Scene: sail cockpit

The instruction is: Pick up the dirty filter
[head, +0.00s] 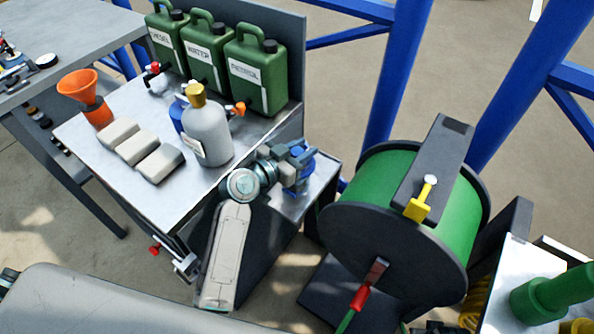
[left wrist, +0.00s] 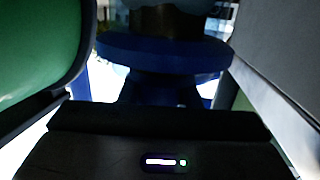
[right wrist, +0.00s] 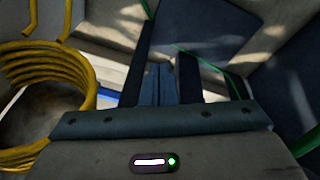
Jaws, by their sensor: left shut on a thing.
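My left gripper (head: 296,158) is shut on a blue round thing (head: 299,183) at the small grey shelf right of the workbench. In the left wrist view this thing, which looks like the dirty filter, shows a wide blue rim (left wrist: 165,55) with a dark brownish part above it. The jaws hide much of it, and I cannot tell whether it still touches the shelf. My right gripper (right wrist: 159,75) shows only in the right wrist view. Its blue-grey fingers are together, with nothing visible between them.
The workbench (head: 85,135) holds green canisters (head: 205,55), an orange funnel (head: 77,85), pale blocks (head: 138,147) and a grey bottle (head: 208,130) with a gold cap. A large green reel (head: 375,188) stands close right of my left gripper. Yellow coiled hose (right wrist: 45,85) is near my right gripper.

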